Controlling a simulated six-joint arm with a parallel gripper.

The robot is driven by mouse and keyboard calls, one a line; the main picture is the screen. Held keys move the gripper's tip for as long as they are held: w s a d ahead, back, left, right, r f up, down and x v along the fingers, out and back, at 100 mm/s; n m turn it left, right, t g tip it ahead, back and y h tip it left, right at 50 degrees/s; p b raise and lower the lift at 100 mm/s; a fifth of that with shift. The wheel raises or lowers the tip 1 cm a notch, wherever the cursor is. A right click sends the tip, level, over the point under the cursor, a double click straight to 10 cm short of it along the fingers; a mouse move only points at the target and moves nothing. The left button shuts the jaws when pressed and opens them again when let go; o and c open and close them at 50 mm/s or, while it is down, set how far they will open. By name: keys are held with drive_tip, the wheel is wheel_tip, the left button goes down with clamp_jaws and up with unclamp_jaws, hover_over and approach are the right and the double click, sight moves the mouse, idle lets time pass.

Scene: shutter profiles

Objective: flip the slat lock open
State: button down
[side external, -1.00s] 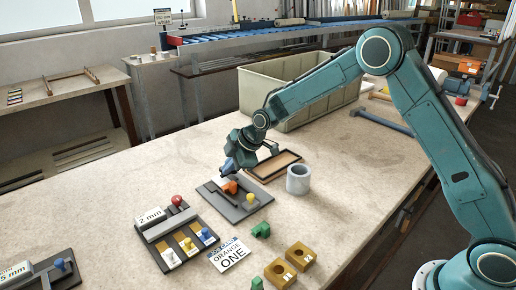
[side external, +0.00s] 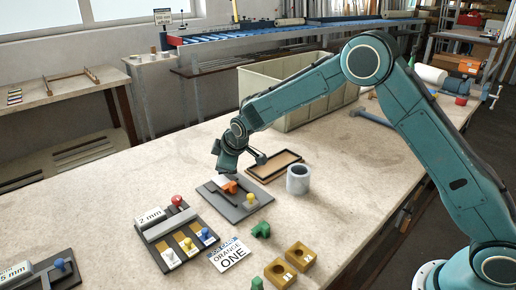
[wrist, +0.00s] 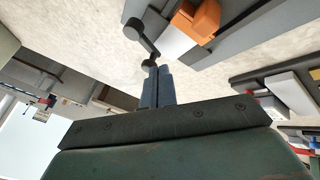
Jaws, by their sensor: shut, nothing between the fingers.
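A grey board (side external: 246,210) on the bench carries an orange block (side external: 231,187) and a yellow knob (side external: 250,199). The orange block also shows at the top of the wrist view (wrist: 197,20). A dark lever with rounded ends (wrist: 141,40) shows beside it in the wrist view; it may be the slat lock, but I cannot tell its exact position. My gripper (side external: 219,171) is over the board's far left edge, left of the orange block. In the wrist view its fingers (wrist: 151,72) are together and empty, and their tips overlap the lever's near end; contact is unclear.
A board labelled 2 mm (side external: 182,236) with a red knob and coloured pegs stands to the left. A card reading ORANGE ONE (side external: 231,255) lies in front. A grey cup (side external: 298,179) and an empty wooden frame (side external: 273,166) are to the right. A large bin (side external: 300,100) stands behind.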

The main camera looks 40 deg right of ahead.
drive_tip(key=m+h, duration=0.1)
drive_tip(key=w+m, duration=0.1)
drive_tip(key=shift+w+a+m+h, duration=0.15)
drive_tip(key=shift+w+m+h, duration=0.05)
drive_tip(key=shift+m+h, duration=0.2)
drive_tip(key=m+h, duration=0.1)
drive_tip(key=w+m+g, duration=0.1)
drive_tip(key=m, duration=0.1)
drive_tip(key=w+m+h, duration=0.1)
drive_tip(key=shift+d+f+m+h, duration=0.1)
drive_tip(key=shift+d+m+h, duration=0.2)
drive_tip(key=shift+m, duration=0.1)
drive_tip(key=shift+w+d+g, duration=0.1)
drive_tip(key=shift+g, duration=0.2)
drive_tip(key=shift+w+d, duration=0.6)
drive_tip(key=shift+w, duration=0.1)
drive_tip(key=shift+a, duration=0.1)
